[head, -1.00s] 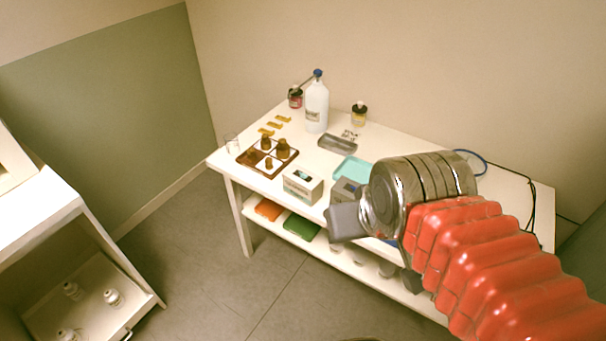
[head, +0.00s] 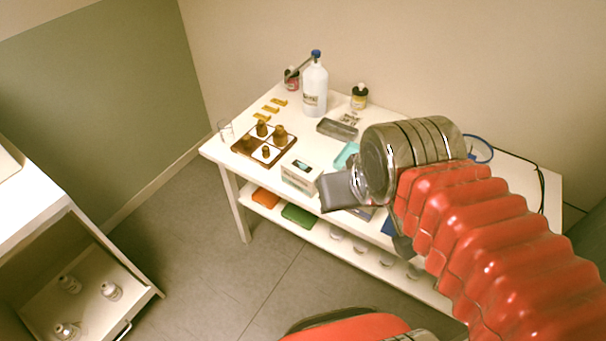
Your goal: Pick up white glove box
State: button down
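The white glove box (head: 300,177) stands on the table's front edge, with a dark opening and label on its top. My gripper (head: 338,192) is a dark grey block at the end of my red-sleeved arm. It is just right of the box in the head view and overlaps the area beside it. I cannot tell whether it touches the box or is only in front. Its fingers are seen from behind, so their opening is hidden.
The white table (head: 222,154) holds a brown divided tray (head: 240,157) of amber bottles, a large white bottle (head: 314,90), a grey tray (head: 337,129) and a teal tray (head: 345,156). A lower shelf holds orange and green items. A white cabinet (head: 38,212) stands left.

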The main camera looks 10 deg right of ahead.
aim_at(297, 172)
jog(key=u, duration=1.6)
jog(key=i, duration=0.35)
jog(key=u, duration=0.65)
